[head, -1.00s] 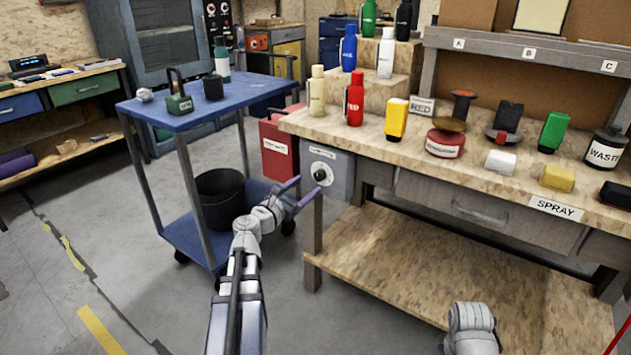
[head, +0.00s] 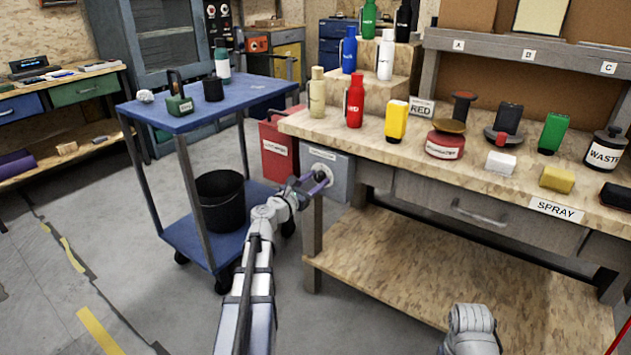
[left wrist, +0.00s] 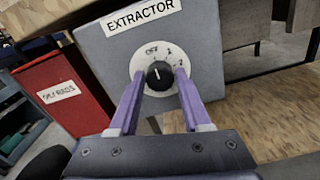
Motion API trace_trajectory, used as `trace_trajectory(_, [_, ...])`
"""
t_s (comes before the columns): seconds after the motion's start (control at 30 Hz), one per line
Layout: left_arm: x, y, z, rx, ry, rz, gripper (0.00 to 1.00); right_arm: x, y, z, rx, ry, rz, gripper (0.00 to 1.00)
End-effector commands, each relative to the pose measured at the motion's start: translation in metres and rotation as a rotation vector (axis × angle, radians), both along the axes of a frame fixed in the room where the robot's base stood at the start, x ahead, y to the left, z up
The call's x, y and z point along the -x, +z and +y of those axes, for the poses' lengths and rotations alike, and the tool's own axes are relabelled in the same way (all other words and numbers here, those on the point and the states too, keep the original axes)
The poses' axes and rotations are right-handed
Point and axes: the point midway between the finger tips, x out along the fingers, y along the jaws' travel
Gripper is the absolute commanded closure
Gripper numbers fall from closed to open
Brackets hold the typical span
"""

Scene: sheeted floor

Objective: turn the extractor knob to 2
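The grey extractor box (head: 341,180) hangs under the left front corner of the workbench. It also shows in the left wrist view (left wrist: 205,50), with an EXTRACTOR label. Its black knob (left wrist: 159,76) sits on a white dial (left wrist: 152,57) marked OFF, 1 and 2. The knob's white pointer line points up toward OFF. My left gripper (head: 313,183) is at the box front, its purple fingers on either side of the knob. They look open, with narrow gaps to the knob; contact is unclear. My right gripper is out of view; only part of that arm shows.
A red bin (head: 279,150) stands just left of the box. A blue cart (head: 205,110) with a black bucket (head: 220,198) is farther left. The workbench top (head: 375,140) carries bottles and small items. Its lower wooden shelf (head: 430,265) is bare.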

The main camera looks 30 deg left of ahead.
Motion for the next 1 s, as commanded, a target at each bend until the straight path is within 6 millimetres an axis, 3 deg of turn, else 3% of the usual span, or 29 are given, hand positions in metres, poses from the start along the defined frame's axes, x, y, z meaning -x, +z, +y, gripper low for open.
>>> trace_trajectory(0.07, [0.0001, 0.0, 0.0, 0.0, 0.0, 0.0, 0.62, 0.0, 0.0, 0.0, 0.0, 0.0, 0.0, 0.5])
trace_trajectory(0.4, [0.0002, 0.0, 0.0, 0.0, 0.0, 0.0, 1.0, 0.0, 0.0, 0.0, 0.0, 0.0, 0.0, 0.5])
trace_trajectory(0.77, [0.0002, 0.0, -0.0001, -0.023, 0.0, -0.002, 1.0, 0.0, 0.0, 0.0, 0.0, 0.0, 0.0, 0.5])
trace_trajectory(1.0, [0.0002, -0.0001, -0.0002, -0.153, 0.0, -0.012, 1.0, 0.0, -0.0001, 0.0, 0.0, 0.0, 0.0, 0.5])
